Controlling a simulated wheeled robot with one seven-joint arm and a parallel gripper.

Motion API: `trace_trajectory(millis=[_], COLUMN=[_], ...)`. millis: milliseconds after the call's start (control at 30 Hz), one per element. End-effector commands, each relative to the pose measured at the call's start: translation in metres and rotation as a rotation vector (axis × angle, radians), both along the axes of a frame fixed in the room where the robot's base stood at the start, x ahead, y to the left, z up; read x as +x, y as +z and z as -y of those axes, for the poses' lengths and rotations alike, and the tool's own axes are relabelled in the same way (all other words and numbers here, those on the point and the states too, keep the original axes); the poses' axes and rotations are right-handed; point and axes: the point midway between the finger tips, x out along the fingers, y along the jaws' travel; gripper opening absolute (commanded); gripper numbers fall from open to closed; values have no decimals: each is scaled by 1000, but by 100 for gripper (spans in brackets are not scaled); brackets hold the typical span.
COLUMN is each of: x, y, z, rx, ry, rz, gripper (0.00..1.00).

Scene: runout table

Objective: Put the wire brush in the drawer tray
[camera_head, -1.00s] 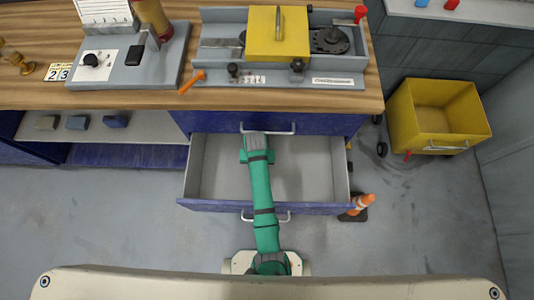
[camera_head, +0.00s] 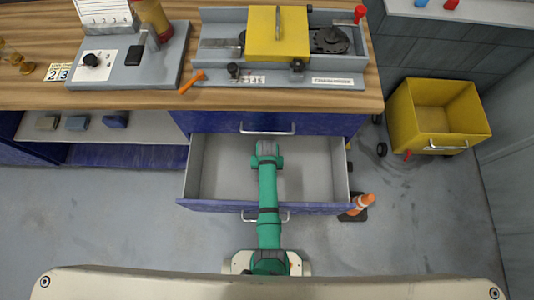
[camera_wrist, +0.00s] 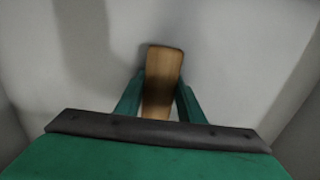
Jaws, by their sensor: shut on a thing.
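The wire brush (camera_wrist: 162,75) shows in the wrist view as a brown wooden piece between the two green fingers. My gripper (camera_wrist: 160,98) is shut on it. Any bristles are hidden. The grey floor of the drawer tray fills the view behind the brush; I cannot tell whether the brush touches it. In the head view the open drawer tray (camera_head: 312,175) is pulled out below the workbench. My arm reaches over its front edge, and its end is above the inside of the tray. The brush and fingertips are hidden there by my arm.
The wooden workbench top (camera_head: 400,40) is behind the drawer, with a grey machine and its yellow block (camera_head: 278,35). A yellow cart (camera_head: 437,115) is at right. The tray looks otherwise empty.

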Motion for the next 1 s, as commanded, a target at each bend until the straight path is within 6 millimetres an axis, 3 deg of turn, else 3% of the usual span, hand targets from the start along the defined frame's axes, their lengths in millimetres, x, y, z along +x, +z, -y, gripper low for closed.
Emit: trace_trajectory(millis=[133,167,233,667,1000], x=[0,0,0,0,1], y=[-3,-3,-3,3,67], z=[0,0,0,0,0], rx=[0,0,0,-1,0], ry=[-1,-1,0,0,-1], rz=[-1,-1,0,1,4], gripper=[7,40,54,54,54])
